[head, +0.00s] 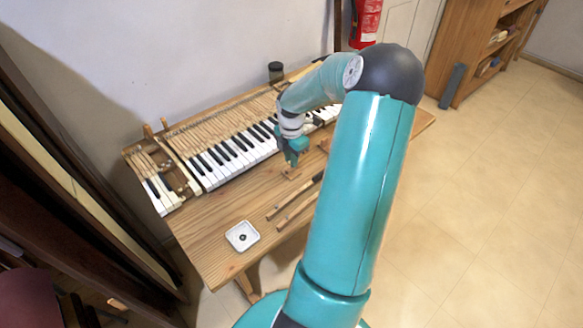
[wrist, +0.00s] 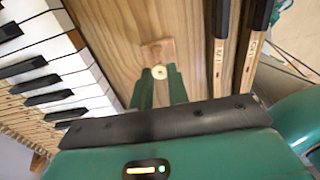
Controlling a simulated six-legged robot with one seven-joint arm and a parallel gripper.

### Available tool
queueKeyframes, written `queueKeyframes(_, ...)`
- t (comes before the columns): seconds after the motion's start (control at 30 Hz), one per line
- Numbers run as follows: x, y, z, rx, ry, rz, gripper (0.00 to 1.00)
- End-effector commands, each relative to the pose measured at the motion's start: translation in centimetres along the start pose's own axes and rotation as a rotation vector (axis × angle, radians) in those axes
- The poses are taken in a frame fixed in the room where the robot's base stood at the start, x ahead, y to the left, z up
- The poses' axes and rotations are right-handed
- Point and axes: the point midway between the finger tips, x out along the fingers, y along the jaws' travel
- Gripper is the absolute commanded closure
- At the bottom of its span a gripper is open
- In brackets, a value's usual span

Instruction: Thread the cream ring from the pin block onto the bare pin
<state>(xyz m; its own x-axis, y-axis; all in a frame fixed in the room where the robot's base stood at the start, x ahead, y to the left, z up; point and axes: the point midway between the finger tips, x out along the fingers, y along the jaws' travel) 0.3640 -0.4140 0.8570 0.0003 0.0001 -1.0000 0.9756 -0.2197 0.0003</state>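A small cream ring (wrist: 160,72) with a dark centre shows in the wrist view, between the tips of my gripper (wrist: 160,77). It fills most of the gap between the two green fingers; I cannot tell whether they press on it. A small light wooden block (wrist: 157,49) lies just beyond the fingertips, and the ring appears at its near edge. In the head view my gripper (head: 290,161) points down at this block (head: 290,173) on the bench. The ring is too small to make out there. I cannot pick out the bare pin in either view.
The wooden bench (head: 205,235) carries a piano keyboard (head: 235,155) along the wall side. Two loose key sticks (head: 296,206) lie to the right of the block. A white square dish (head: 242,236) stands near the front end. A dark jar (head: 276,71) stands at the back.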

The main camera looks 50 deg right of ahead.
Motion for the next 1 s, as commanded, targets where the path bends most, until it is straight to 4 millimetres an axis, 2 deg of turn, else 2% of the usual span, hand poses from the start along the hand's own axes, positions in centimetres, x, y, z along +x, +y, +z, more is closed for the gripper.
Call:
queueKeyframes(0.47, -1.2, 0.0, 0.0, 0.001, -0.001, 0.0, 0.88)
queueKeyframes(1.0, -5.2, 0.0, 0.1, 0.0, -0.002, 0.001, 0.88)
